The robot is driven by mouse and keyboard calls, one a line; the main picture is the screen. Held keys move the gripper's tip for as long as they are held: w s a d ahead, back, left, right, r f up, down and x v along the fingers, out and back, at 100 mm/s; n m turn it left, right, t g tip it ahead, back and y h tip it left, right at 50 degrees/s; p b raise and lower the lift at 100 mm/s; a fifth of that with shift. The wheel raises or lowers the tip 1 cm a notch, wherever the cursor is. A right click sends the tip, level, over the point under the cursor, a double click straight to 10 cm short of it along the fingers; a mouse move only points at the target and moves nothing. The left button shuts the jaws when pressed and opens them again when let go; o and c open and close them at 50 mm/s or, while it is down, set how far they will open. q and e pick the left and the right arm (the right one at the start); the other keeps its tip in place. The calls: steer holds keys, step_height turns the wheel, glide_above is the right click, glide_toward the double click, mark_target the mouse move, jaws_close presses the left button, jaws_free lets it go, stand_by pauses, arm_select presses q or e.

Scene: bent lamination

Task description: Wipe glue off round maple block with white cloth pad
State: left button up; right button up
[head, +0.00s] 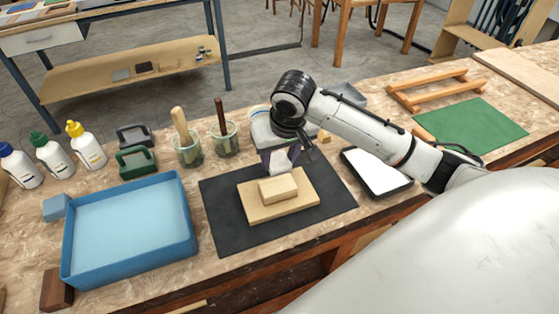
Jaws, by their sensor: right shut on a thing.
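A light wooden block (278,191) with softly rounded edges, which I take for the maple block, lies on a larger flat wooden board (252,208) on a dark mat (222,226). I cannot make out glue on it at this size. My right gripper (283,161) points down just behind the block, shut on a small white pad (275,174), which looks like the cloth. The pad is at the block's far side; I cannot tell whether it touches the block. The gripper's fingers are partly hidden. My left gripper is not in view.
A blue tray (185,222) stands left of the mat. Behind are two jars with brushes, the nearer-left jar (187,150) and another (225,138), plus glue bottles (84,146) and clamps (136,159). A white-topped tray (378,171) and green mat (470,126) lie right.

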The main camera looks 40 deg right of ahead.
steer(key=shift+w+d+r, duration=0.1)
steer(key=shift+w+r, duration=0.2)
steer(key=shift+r, duration=0.35)
steer(key=shift+w+d+r, duration=0.1)
steer(key=shift+w+r, duration=0.15)
steer(key=shift+r, duration=0.35)
step_height(320, 180, up, 7)
steer(key=shift+f, duration=0.15)
steer(key=shift+a, duration=0.1)
steer(key=s+a+n+y, duration=0.1)
steer(key=s+a+n, duration=0.2)
steer(key=s+a, duration=0.7)
steer(key=shift+s+r, duration=0.4)
steer(key=shift+s, duration=0.85)
